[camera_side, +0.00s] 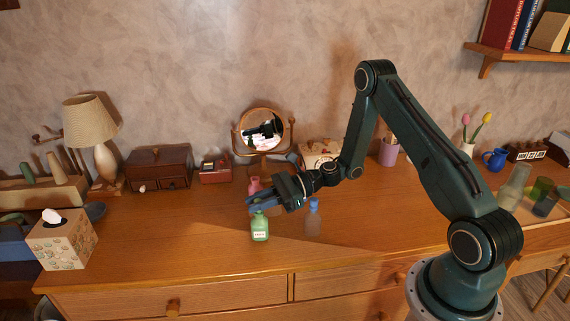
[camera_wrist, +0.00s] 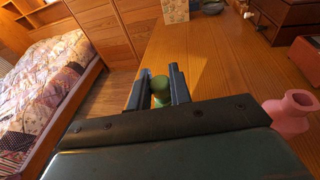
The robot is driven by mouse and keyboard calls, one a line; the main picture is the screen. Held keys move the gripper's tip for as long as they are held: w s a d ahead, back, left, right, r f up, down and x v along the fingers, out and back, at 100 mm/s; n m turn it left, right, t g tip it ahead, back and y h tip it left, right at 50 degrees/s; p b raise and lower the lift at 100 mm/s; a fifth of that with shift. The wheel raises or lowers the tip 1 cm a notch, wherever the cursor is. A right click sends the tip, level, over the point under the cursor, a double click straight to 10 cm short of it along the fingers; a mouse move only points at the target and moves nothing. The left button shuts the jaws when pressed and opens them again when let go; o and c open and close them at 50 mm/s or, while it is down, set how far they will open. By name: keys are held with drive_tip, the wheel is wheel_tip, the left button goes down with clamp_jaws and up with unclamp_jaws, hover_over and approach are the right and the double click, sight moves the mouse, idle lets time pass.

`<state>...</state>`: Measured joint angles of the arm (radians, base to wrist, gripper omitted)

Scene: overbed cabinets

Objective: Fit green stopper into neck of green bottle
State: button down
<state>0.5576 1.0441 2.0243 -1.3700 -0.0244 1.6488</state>
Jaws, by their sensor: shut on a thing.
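The green bottle (camera_side: 260,230), with a pale label, stands upright on the wooden dresser top near its front. My gripper (camera_side: 257,202) is at the level of the bottle's mouth, right above or just behind it. In the wrist view my gripper (camera_wrist: 160,92) is shut on the green stopper (camera_wrist: 160,84), whose rounded top shows between the two fingers. The lower end of the stopper is hidden, and I cannot tell whether it is inside the neck or just over it.
A pink bottle (camera_wrist: 290,112) stands close behind my gripper; it also shows in the side view (camera_side: 254,186). A clear bottle with a blue stopper (camera_side: 313,217) stands right of the green bottle. A tissue box (camera_side: 62,241) is at the left. The dresser top between them is clear.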

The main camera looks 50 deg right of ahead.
sight(258, 200)
drive_tip(key=shift+f, duration=0.35)
drive_tip(key=c, duration=1.2)
unclamp_jaws()
drive_tip(key=shift+r, duration=0.15)
wheel_tip(258, 200, up, 20)
drive_tip(key=shift+f, duration=0.15)
idle(0.4)
